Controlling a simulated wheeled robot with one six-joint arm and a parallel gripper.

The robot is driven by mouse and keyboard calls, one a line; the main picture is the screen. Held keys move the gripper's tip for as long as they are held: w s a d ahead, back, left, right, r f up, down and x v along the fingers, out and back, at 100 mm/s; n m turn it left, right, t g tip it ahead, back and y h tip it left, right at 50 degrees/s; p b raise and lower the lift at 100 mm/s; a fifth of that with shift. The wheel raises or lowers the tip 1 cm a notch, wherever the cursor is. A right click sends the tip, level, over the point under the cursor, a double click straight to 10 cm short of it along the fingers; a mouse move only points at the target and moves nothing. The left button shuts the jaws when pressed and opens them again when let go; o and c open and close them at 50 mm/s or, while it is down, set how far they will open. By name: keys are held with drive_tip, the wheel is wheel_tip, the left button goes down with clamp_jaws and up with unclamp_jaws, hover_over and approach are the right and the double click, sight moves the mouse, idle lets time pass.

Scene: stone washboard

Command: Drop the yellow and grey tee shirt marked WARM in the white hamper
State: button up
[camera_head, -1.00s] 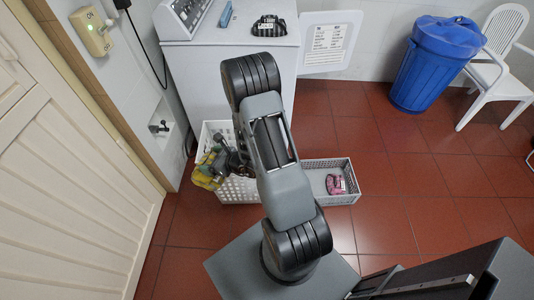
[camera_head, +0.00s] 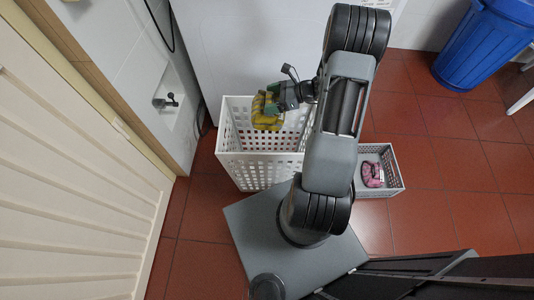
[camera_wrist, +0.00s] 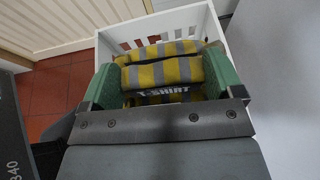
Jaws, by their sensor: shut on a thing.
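The yellow and grey striped tee shirt (camera_head: 266,112) is folded into a bundle. My gripper (camera_head: 270,98) is shut on it. In the wrist view the tee shirt (camera_wrist: 160,72) sits between my two green fingers, with a dark band reading "T-SHIRT"; I cannot read WARM. The white hamper (camera_head: 262,170) is a tall perforated basket with an open top. In the head view the shirt shows over the hamper's opening. In the wrist view the hamper's rim (camera_wrist: 208,20) surrounds the shirt on the far sides. I cannot tell how high the shirt is above the rim.
A low grey basket (camera_head: 392,172) with a pink bundle (camera_head: 372,174) stands right of the hamper. A white machine (camera_head: 250,50) stands behind it. A tap (camera_head: 166,102) juts from the left wall. A blue bin (camera_head: 485,45) is far right.

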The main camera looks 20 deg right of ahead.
drive_tip(key=shift+d+f+b, duration=0.2)
drive_tip(key=shift+f+b, duration=0.7)
drive_tip(key=shift+f, duration=0.25)
drive_tip(key=shift+d+f+b, duration=0.2)
drive_tip(key=shift+f+b, duration=0.7)
drive_tip(key=shift+f, duration=0.25)
drive_tip(key=shift+f+b, duration=0.6)
drive_tip(key=shift+f, duration=0.1)
drive_tip(key=o, duration=1.1)
drive_tip(key=shift+s, duration=0.1)
drive_tip(key=shift+p+v, duration=1.05)
drive_tip(key=shift+v, duration=5.85)
drive_tip(key=shift+s+a, duration=0.1)
